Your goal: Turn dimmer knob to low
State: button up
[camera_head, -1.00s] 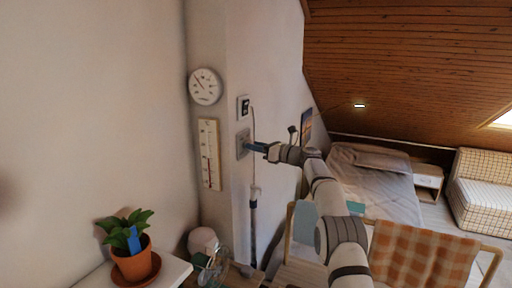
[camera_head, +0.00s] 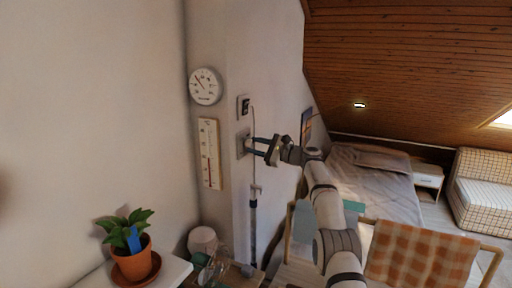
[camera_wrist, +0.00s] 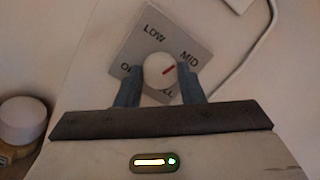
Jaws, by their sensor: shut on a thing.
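The dimmer plate (camera_wrist: 193,38) is a grey square on the wall, turned at an angle in the wrist view. It reads LOW at its upper left and MID at its upper right; the other labels are partly hidden by my fingers. My gripper (camera_head: 250,144) reaches the plate (camera_head: 241,143) from the right in the head view. Its two blue-grey fingers are shut on the knob, one on each side.
A round dial (camera_head: 205,86) and a tall thermometer (camera_head: 209,154) hang left of the plate. A small framed panel (camera_head: 243,107) is just above it, with a cable running down beside it. A potted plant (camera_head: 134,262) stands at the lower left.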

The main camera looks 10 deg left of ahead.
jog(key=shift+f+n, duration=0.25)
jog(key=shift+n, duration=0.35)
jog(key=o, duration=0.9)
jog(key=shift+d, duration=0.1)
jog(key=shift+o, duration=0.4)
jog(key=shift+r, duration=0.15)
jog(key=d+b, duration=0.1)
jog(key=b, duration=0.1)
jog(key=d+b, duration=0.1)
jog(key=b, duration=0.1)
jog(key=shift+s+f, duration=0.35)
jog(key=shift+f, duration=0.05)
jog(key=shift+r+b+v, duration=0.15)
jog(key=shift+b+v, duration=0.9)
jog(key=shift+v, duration=0.3)
jog(key=shift+r+b+v, duration=0.1)
jog(key=shift+b+v, duration=0.95)
jog(key=shift+v, duration=0.35)
